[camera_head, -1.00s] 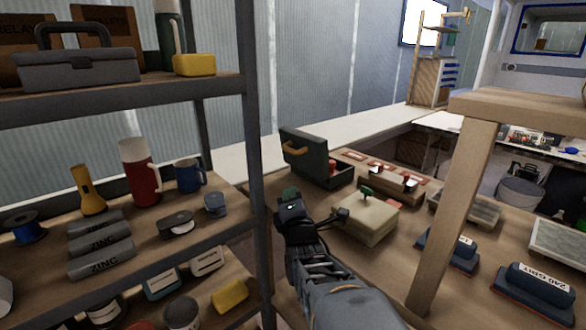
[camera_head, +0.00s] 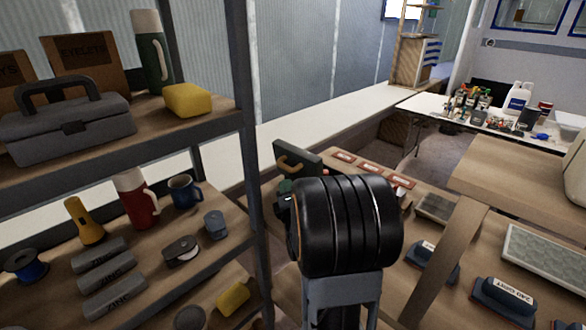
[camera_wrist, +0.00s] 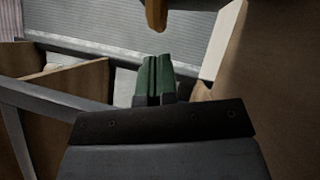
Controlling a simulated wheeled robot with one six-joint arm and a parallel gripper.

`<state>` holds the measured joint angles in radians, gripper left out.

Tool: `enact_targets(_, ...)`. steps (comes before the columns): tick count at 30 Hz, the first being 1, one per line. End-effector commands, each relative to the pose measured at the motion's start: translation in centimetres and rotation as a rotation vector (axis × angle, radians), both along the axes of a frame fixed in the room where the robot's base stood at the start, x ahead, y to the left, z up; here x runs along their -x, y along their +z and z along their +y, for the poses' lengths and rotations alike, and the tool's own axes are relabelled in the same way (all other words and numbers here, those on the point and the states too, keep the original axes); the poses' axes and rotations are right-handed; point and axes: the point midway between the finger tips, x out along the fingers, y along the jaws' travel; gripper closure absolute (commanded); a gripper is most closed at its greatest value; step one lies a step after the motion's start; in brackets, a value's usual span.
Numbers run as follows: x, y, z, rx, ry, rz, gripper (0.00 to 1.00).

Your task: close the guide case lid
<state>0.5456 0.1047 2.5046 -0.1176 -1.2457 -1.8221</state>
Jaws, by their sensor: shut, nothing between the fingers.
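The guide case is dark, and its raised lid (camera_head: 298,160) with a tan handle (camera_head: 290,165) shows in the head view beyond my arm. The lid stands open, and the case's lower part is mostly hidden behind my arm. My gripper is mostly hidden there too, with a green fingertip part (camera_head: 284,186) just in front of the lid. In the wrist view my green fingers (camera_wrist: 152,78) are together and empty. A tan piece (camera_wrist: 156,14), which looks like the handle, is beyond the fingertips, with a visible gap between.
A shelf rack post (camera_head: 247,130) stands close to the left of my arm. Red-labelled pieces (camera_head: 370,168) lie on the bench right of the case. Sanding blocks (camera_head: 503,294) and a wooden post (camera_head: 442,255) are further right.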

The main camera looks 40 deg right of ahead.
Motion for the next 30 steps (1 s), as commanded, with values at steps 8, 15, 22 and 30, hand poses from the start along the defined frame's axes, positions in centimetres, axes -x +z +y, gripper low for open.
enact_targets(8,-0.5,0.8,-1.4,0.000,0.010,0.001,1.00)
enact_targets(15,-0.5,0.8,-1.7,0.000,0.011,-0.001,1.00)
enact_targets(22,-0.5,0.8,-1.7,-0.001,0.011,0.000,1.00)
enact_targets(30,-1.9,1.6,-1.6,-0.053,0.023,0.006,1.00)
